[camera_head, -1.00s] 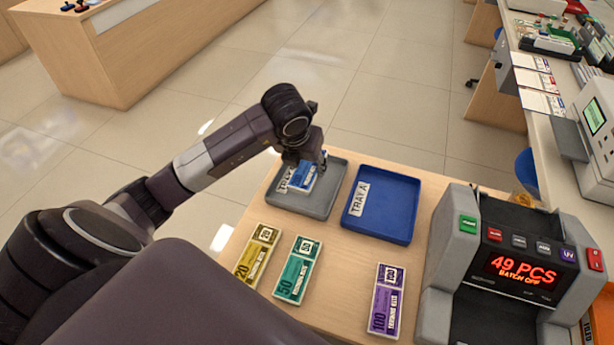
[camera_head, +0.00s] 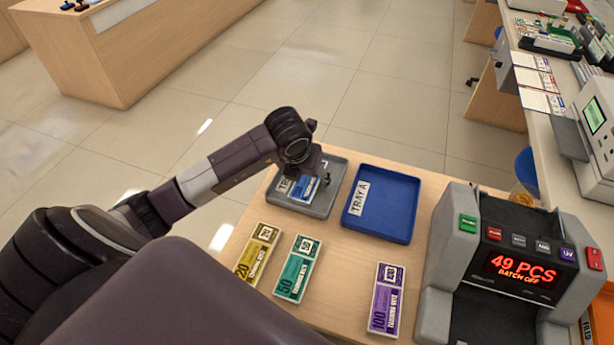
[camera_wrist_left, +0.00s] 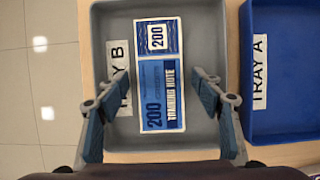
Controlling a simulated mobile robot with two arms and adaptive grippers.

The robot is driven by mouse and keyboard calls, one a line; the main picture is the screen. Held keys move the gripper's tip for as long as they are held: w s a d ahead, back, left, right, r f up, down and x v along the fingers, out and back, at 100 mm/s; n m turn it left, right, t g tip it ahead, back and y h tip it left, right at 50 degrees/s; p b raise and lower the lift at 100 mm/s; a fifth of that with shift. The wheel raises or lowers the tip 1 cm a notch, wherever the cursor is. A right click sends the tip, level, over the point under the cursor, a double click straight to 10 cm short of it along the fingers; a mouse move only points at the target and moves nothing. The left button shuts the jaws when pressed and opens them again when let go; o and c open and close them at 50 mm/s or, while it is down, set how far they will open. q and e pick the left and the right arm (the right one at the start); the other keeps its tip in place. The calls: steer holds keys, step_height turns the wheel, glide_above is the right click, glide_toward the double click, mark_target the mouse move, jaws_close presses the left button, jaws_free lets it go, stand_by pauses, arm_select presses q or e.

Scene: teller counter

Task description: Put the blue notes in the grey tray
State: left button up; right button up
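The blue notes (camera_head: 304,186), a flat bundle marked 200, lie inside the grey tray (camera_head: 323,210), beside its TRAY B label. In the left wrist view the notes (camera_wrist_left: 160,90) lie flat inside the grey tray (camera_wrist_left: 205,30). My left gripper (camera_head: 312,180) is over this tray in the head view and partly covers it. In the left wrist view my left gripper (camera_wrist_left: 160,77) is open, one finger on each side of the notes, with a visible gap on both sides. My right gripper is not in view.
A blue tray (camera_head: 400,215) marked TRAY A stands right of the grey one. Yellow notes (camera_head: 258,255), green notes (camera_head: 297,269) and purple notes (camera_head: 387,300) lie nearer on the wooden counter. A counting machine (camera_head: 510,265) stands at the right.

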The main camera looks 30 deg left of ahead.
arm_select(q)
steer(key=shift+r, duration=0.15)
steer(key=v, duration=1.2)
